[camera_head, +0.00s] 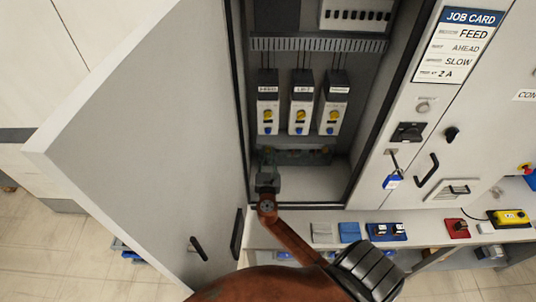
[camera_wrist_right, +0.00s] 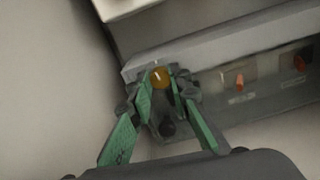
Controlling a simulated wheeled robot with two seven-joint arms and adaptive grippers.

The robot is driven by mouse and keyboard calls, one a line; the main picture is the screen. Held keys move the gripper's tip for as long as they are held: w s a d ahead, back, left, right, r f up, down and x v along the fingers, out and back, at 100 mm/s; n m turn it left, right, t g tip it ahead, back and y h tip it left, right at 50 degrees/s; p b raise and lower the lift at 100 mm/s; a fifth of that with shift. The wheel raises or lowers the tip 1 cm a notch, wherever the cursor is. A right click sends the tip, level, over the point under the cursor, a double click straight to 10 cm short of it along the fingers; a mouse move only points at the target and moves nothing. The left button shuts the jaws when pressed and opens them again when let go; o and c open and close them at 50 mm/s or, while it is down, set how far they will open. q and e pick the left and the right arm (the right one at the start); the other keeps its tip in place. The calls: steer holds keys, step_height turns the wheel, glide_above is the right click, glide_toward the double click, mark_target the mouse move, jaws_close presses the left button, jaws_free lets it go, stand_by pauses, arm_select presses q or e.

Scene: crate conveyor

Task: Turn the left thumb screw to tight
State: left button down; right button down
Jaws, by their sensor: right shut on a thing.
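The left thumb screw (camera_wrist_right: 159,76) is an amber round knob near the left end of a grey bar in the right wrist view. My right gripper (camera_wrist_right: 161,88) is shut on it, with one green finger on each side. In the head view my right gripper (camera_head: 267,179) reaches into the bottom left of the open cabinet and hides the screw. The terminal bar (camera_head: 296,157) runs to the right of it. Whether the screw is tight cannot be told. My left gripper is not in view.
Two orange parts, one (camera_wrist_right: 240,80) nearer and one (camera_wrist_right: 300,62) farther, sit along the bar to the right. The open cabinet door (camera_head: 150,140) stands close on the left. Several breaker units (camera_head: 301,102) hang above. A shelf (camera_head: 400,216) with small items lies below.

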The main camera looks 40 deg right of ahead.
steer(key=shift+m, duration=0.9)
steer(key=c, duration=1.8)
jaws_free()
steer(key=shift+s+a, duration=0.15)
steer(key=shift+s, duration=0.05)
steer(key=v, duration=1.1)
steer(key=shift+s+a, duration=0.15)
steer(key=shift+s, duration=0.05)
